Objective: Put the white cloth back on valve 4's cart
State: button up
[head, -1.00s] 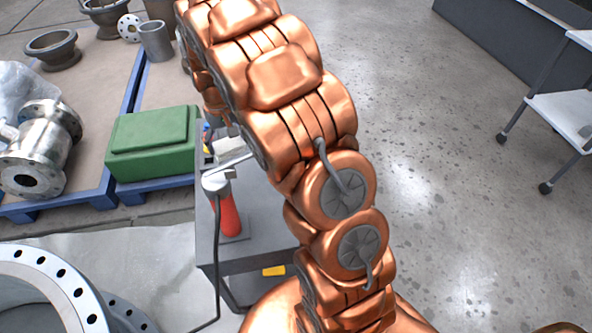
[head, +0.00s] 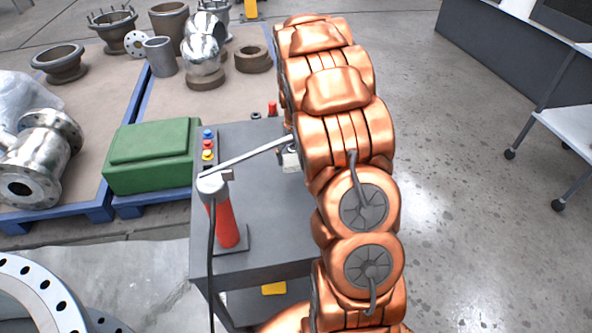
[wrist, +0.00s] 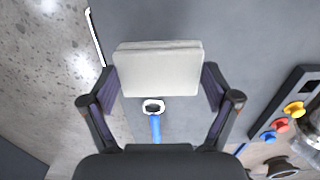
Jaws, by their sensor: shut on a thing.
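A folded white cloth (wrist: 158,72), a thick pad, is between the two fingers of my gripper (wrist: 158,80), which is shut on it. The cloth is over the dark grey top of a cart (wrist: 235,35). I cannot tell whether it touches the top. In the head view the grey cart (head: 262,225) stands left of my arm, and my arm hides its right part and most of my gripper. A small pale patch (head: 291,160) beside my arm may be the cloth's edge. No valve number is readable.
A blue-handled tool (wrist: 155,128) lies near the cloth. A green case (head: 152,155) is left. Clear floor (head: 450,150) lies right.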

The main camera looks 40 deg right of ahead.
aim_at(296, 178)
jog(key=shift+w+f, duration=0.1)
jog(key=shift+f, duration=2.5)
jog(key=shift+f, duration=0.15)
jog(key=o, duration=0.8)
jog(key=shift+c, duration=0.2)
notch_tip(296, 178, up, 12)
jog(key=shift+r+b, duration=0.15)
jog(key=shift+b, duration=0.15)
